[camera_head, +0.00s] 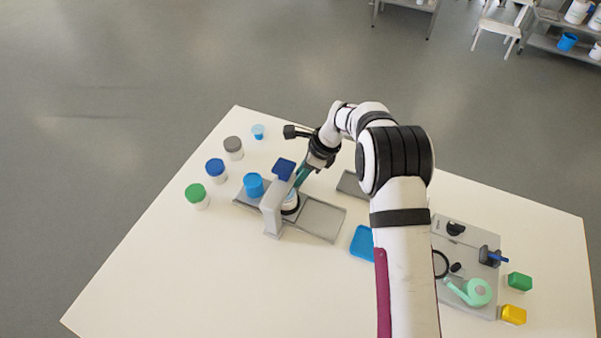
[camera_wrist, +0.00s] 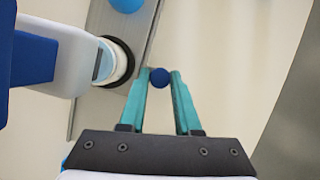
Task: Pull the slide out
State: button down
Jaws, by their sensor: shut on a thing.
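A grey filling station (camera_head: 271,207) with a blue top (camera_head: 284,169) stands on the white table. A long grey slide plate (camera_head: 322,218) passes under it and sticks out on both sides. A white jar with a black ring (camera_head: 290,204) sits under the station's head; it also shows in the wrist view (camera_wrist: 117,62). My gripper (camera_head: 299,176) is beside the station, pointing down. In the wrist view its teal fingers (camera_wrist: 159,78) are shut on a small dark blue ball knob (camera_wrist: 159,76) at the plate's edge. What the knob is fixed to is hidden.
Lidded jars in green (camera_head: 196,196), blue (camera_head: 216,170) and grey (camera_head: 233,147) stand at the left. A blue tray (camera_head: 362,243) and a grey machine (camera_head: 463,262) lie to the right. The front left table is clear.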

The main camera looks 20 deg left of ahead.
jog(key=shift+r, duration=0.1)
jog(key=d, duration=0.9)
jog(key=shift+d, duration=0.25)
jog(key=c, duration=0.9)
grip_release()
jog(key=v, duration=1.5)
jog(key=shift+r, duration=0.3)
jog(key=shift+w+d, duration=0.1)
jog(key=shift+d, duration=0.05)
